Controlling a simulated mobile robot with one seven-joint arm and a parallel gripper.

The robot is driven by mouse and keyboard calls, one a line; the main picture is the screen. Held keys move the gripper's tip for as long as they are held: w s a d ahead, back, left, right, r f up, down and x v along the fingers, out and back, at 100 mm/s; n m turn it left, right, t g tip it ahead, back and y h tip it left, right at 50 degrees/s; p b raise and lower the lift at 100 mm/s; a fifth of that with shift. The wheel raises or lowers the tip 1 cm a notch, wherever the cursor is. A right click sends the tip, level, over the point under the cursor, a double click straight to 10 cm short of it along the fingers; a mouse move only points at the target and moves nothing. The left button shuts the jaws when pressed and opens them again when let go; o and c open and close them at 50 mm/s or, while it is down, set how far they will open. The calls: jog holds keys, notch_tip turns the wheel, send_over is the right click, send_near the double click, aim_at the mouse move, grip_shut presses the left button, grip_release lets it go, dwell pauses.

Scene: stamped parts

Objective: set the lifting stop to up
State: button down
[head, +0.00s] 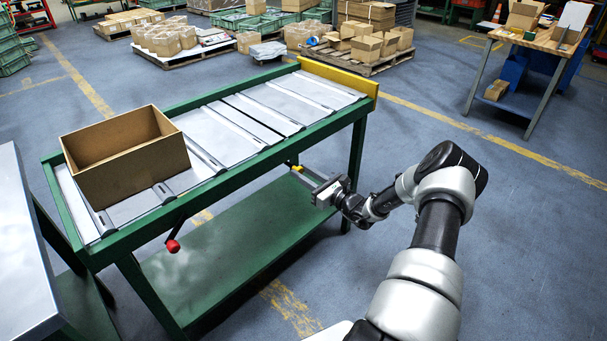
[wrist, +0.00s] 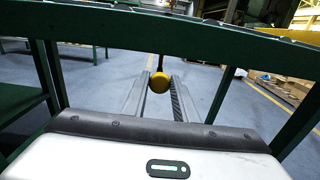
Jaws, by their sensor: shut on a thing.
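A yellow knob (wrist: 160,82) sits between the fingertips of my gripper (wrist: 158,85) in the wrist view, with a dark rod running up from it. In the head view my gripper (head: 310,178) is at the near side of the green conveyor table, just below its top rail, shut on the yellow knob (head: 295,168). A yellow plate (head: 340,78) stands along the far end of the table, its upper edge above the bed. Whether knob and plate are joined cannot be seen.
A red-knobbed lever (head: 173,246) hangs from the near rail. An open cardboard box (head: 125,165) sits on the conveyor bed (head: 215,145). The green lower shelf (head: 225,250) is empty. A grey-topped table (head: 22,250) is at left; a workbench (head: 540,40) stands far right.

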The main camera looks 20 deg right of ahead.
notch_tip(320, 180, up, 6)
jog(key=p, duration=0.3)
jog(key=shift+r+p, duration=0.25)
jog(key=shift+p, duration=0.05)
jog(key=shift+f, duration=0.15)
jog(key=shift+w, duration=0.1)
jog(key=c, duration=1.4)
grip_release()
jog(key=shift+c, duration=0.2)
jog(key=shift+s+d, duration=0.1)
jog(key=shift+s, duration=0.2)
jog(key=p+v, duration=0.2)
jog(key=v, duration=1.5)
